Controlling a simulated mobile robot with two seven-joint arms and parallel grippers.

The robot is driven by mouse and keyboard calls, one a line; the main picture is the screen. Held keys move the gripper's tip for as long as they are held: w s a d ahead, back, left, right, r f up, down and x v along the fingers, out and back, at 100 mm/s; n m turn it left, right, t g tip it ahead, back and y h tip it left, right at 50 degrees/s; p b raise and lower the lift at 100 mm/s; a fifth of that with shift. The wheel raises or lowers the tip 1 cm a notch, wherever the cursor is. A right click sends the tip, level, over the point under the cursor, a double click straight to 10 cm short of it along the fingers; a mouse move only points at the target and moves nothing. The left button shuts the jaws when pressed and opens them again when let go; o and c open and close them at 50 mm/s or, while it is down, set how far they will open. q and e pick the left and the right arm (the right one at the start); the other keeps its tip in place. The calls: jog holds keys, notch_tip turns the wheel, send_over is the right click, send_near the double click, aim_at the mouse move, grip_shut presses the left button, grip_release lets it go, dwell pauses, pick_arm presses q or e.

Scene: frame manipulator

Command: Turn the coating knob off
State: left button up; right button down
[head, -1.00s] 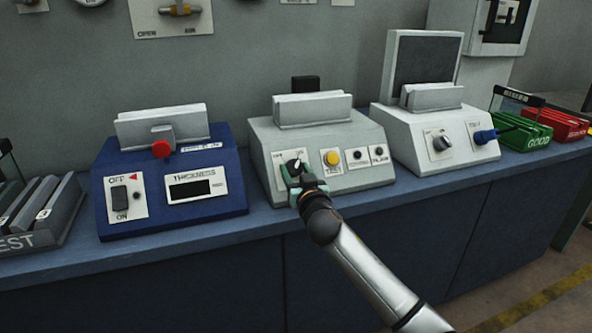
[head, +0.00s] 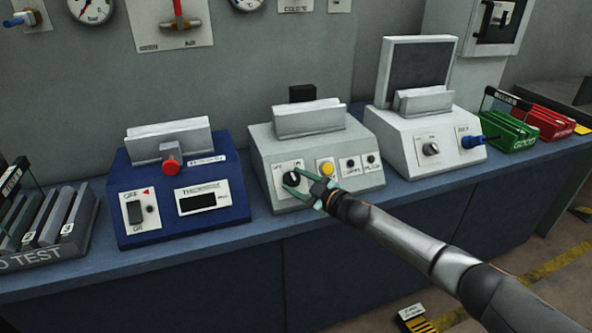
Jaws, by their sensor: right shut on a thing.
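The small black coating knob (head: 291,177) sits on a white label at the left of the middle grey machine's (head: 264,149) sloped front. OFF/ON lettering above it is too small to read surely. My right gripper (head: 292,181) reaches in from the right with its green fingers on either side of the knob, shut on it. The knob's exact pointer direction is hard to tell. My left gripper is not in view.
A yellow button (head: 327,169) is just right of my fingers. A blue machine (head: 216,221) with a red knob stands left, a white machine (head: 400,150) right. A grey rack (head: 70,244) is far left; green (head: 527,131) and red (head: 560,124) racks are far right.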

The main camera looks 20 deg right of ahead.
jog(key=n, duration=0.1)
jog(key=n+g+y+p, duration=0.1)
jog(key=shift+w+d+r+n, duration=0.15)
jog(key=shift+r+n, duration=0.1)
jog(key=shift+n, duration=0.15)
jog(key=shift+n+g+p, duration=0.5)
jog(key=shift+n+g, duration=0.3)
jog(key=shift+n, duration=0.1)
jog(key=shift+f+y, duration=0.1)
jog(key=shift+y, duration=0.3)
jog(key=shift+c, duration=1.2)
grip_release()
jog(key=shift+s+d+r+p, duration=0.2)
jog(key=shift+s+d+p, duration=0.2)
jog(key=shift+s, duration=0.2)
jog(key=p+v, duration=0.1)
jog(key=v, duration=1)
